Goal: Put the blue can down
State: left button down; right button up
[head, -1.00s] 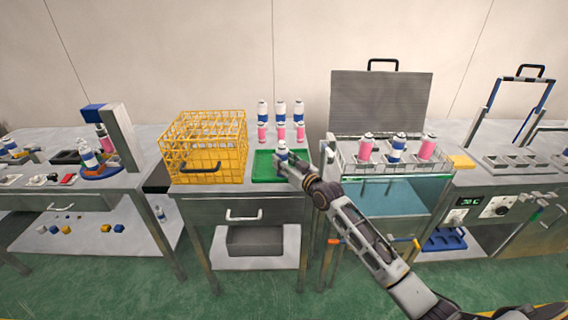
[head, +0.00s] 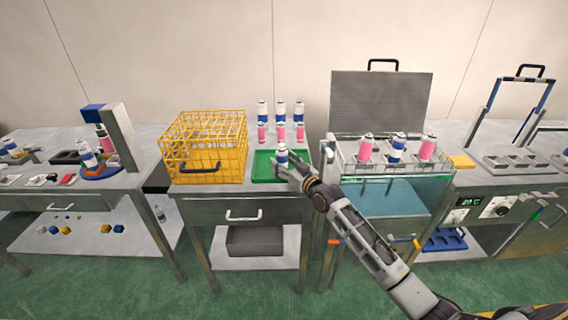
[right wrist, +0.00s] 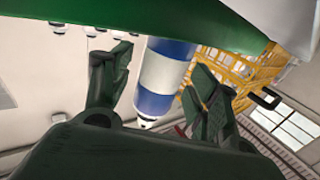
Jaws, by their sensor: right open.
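The blue can (head: 282,154), white with blue bands, stands upright on the green tray (head: 262,177) on the middle table. My right gripper (head: 291,163) is beside the can, at its lower right. In the right wrist view, which looks upside down, the can (right wrist: 166,78) sits between the two spread fingers, with visible gaps on both sides. The right gripper is open. The green tray also shows along the top there (right wrist: 140,20). My left gripper is not in view.
A yellow wire crate (head: 203,147) stands left of the tray. Several blue and pink cans stand in rows behind it. To the right, a rack (head: 350,160) with three cans sits over a water bath (head: 400,196).

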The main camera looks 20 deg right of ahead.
aim_at(286, 163)
jog(key=shift+r, duration=0.1)
jog(key=shift+r, duration=0.15)
jog(key=shift+s+d, duration=0.1)
jog(key=shift+s, duration=0.3)
jog(key=shift+s+d, duration=0.1)
jog(key=shift+s, duration=0.2)
jog(key=shift+v, duration=2.1)
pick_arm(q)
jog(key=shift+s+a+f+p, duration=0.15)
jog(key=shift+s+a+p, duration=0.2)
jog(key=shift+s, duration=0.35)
pick_arm(e)
jog(key=v, duration=0.6)
jog(key=shift+s, duration=0.15)
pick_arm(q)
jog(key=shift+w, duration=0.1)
pick_arm(e)
jog(key=shift+d, duration=0.1)
